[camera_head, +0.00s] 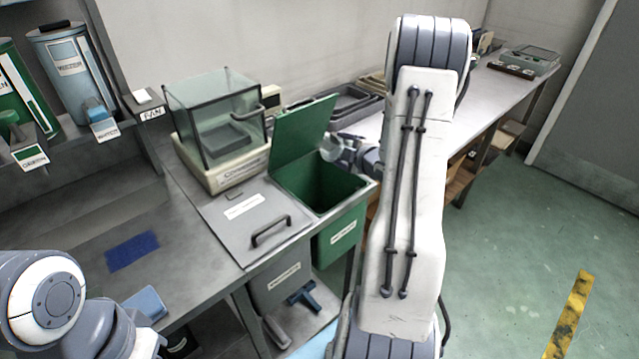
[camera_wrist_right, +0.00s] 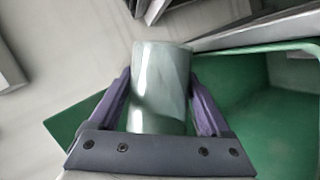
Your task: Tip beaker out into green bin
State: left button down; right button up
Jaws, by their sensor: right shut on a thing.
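The green bin (camera_head: 322,184) stands in the bench behind a grey lidded bin, with its green lid (camera_head: 300,135) raised. My right gripper (camera_head: 352,150) is over the bin's back right rim, partly hidden by my arm. It is shut on the beaker (camera_head: 333,148), a small pale grey cylinder. In the right wrist view the beaker (camera_wrist_right: 160,88) sits between both fingers, with the bin's green inside (camera_wrist_right: 262,115) to the right. Its contents do not show, and I cannot tell its exact tilt. My left arm shows at lower left, but its gripper cannot be made out.
A grey lid with a handle (camera_head: 240,215) lies in front of the green bin. A glass-walled balance (camera_head: 218,130) stands behind it to the left. Grey trays (camera_head: 350,102) lie at the back. Dispensers (camera_head: 75,75) stand on the left shelf.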

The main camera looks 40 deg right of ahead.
jog(key=shift+a+r+n+h+b, duration=0.1)
jog(key=shift+r+n+h+b, duration=0.25)
jog(key=shift+b, duration=0.4)
jog(key=shift+n, duration=0.25)
jog(key=shift+a+f+t+h+b, duration=0.25)
jog(key=shift+a+t+h+b, duration=0.1)
jog(key=shift+b, duration=0.65)
jog(key=shift+r+n, duration=0.1)
jog(key=shift+n, duration=0.2)
jog(key=shift+a+n+b, duration=0.1)
jog(key=shift+n+b, duration=0.2)
jog(key=shift+b, duration=0.3)
